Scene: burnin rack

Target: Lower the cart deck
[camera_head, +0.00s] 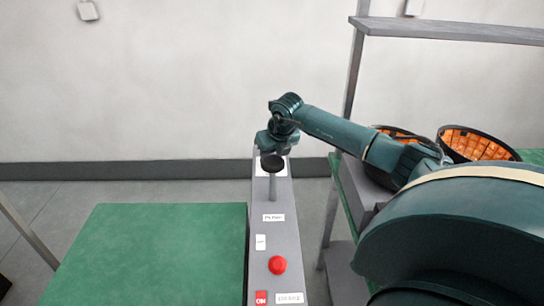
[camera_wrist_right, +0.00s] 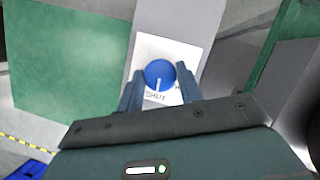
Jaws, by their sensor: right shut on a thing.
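A green flat deck (camera_head: 150,255), apparently the cart deck, lies at the lower left in the head view; green also shows at the left in the right wrist view (camera_wrist_right: 65,65). A narrow grey console (camera_head: 283,225) runs beside it. My right gripper (camera_head: 272,145) is at the console's far end. In the right wrist view my right gripper (camera_wrist_right: 160,92) has its fingers on either side of a round blue knob (camera_wrist_right: 159,73) and is shut on it. My left gripper is not in view.
At the right, black bins (camera_head: 470,131) with orange contents stand by a rack with a grey shelf (camera_head: 455,31). My right arm covers much of the right side.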

